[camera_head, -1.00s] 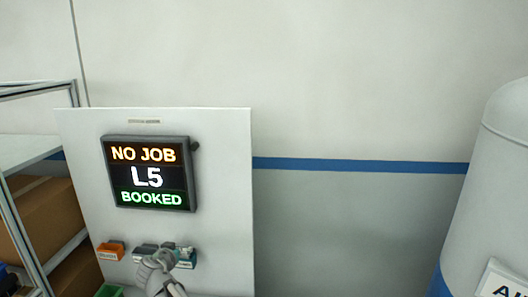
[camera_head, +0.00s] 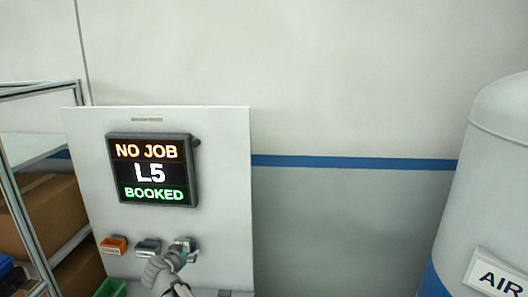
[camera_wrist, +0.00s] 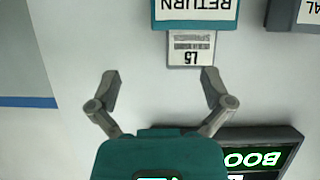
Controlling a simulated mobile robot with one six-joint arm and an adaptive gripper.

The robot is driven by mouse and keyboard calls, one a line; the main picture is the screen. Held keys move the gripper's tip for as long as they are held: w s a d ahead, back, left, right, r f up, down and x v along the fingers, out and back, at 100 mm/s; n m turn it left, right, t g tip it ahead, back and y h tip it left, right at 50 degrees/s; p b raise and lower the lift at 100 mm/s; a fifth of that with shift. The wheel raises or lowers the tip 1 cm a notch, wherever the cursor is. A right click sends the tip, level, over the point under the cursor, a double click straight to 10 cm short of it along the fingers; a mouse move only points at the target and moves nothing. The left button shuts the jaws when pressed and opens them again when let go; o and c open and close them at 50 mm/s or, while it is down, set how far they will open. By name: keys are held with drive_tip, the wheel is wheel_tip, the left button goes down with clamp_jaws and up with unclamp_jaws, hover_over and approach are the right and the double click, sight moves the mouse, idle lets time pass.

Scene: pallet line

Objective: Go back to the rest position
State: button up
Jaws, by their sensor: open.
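My gripper (camera_head: 176,253) is in front of the white board, low and near the teal holder, in the head view. The wrist view is upside down and shows the two grey fingers of my gripper (camera_wrist: 160,87) spread apart with nothing between their tips. A teal holder (camera_wrist: 195,12) marked RETURN is beyond the fingertips. A white card (camera_wrist: 190,48) marked L5 sticks out of it, apart from my fingers. In the head view, my gripper partly covers the teal holder (camera_head: 192,256).
A lit display (camera_head: 152,170) on the white board (camera_head: 225,220) reads NO JOB, L5, BOOKED. Orange (camera_head: 113,246) and grey (camera_head: 148,248) holders sit below it. A rack with boxes (camera_head: 45,215) stands left, a white tank (camera_head: 490,190) right. The wall between is clear.

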drive_tip(key=s+d+f+g+h+b, duration=0.15)
drive_tip(key=d+f+g, duration=0.3)
drive_tip(key=d, duration=0.85)
drive_tip(key=s+d+f+g+h+b, duration=0.1)
drive_tip(key=s+d+f+g, duration=0.3)
drive_tip(key=d, duration=1)
drive_tip(key=s+d+f+g+y+b, duration=0.1)
drive_tip(key=s+d+f+g+y, duration=0.1)
drive_tip(key=s+d, duration=0.3)
drive_tip(key=s+d+f+g+y+b, duration=0.1)
drive_tip(key=s+d+f, duration=0.3)
drive_tip(key=d, duration=0.6)
drive_tip(key=shift+s+d+f+n+g+y, duration=0.35)
drive_tip(key=shift+s+g, duration=0.4)
drive_tip(key=shift+s, duration=0.5)
drive_tip(key=shift+a, duration=0.2)
